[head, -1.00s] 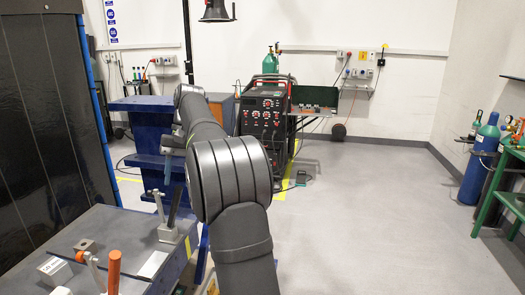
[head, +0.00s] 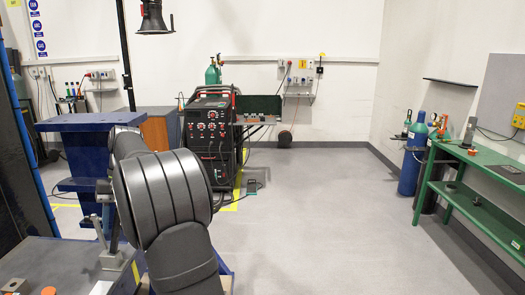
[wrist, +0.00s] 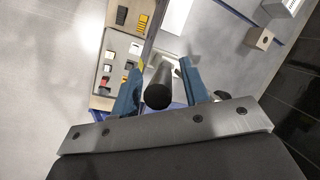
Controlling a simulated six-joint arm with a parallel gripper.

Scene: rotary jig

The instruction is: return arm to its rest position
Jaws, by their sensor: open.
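In the wrist view my gripper (wrist: 160,80) has its two blue fingers spread apart. A dark round-ended bar (wrist: 158,90) shows in the gap between them, with space on both sides; I cannot tell how far below the fingers it is. In the head view my arm stretches forward over the left side, and my gripper is hidden or too small to make out. A dark upright lever (head: 116,228) stands on the grey jig table (head: 60,262) beside my arm.
A tray of small coloured parts (wrist: 118,55) and a block with a hole (wrist: 262,39) lie below my gripper. A blue stand (head: 85,123) and a welding machine (head: 211,135) are behind my arm. A green bench (head: 480,205) is at right; the floor between is clear.

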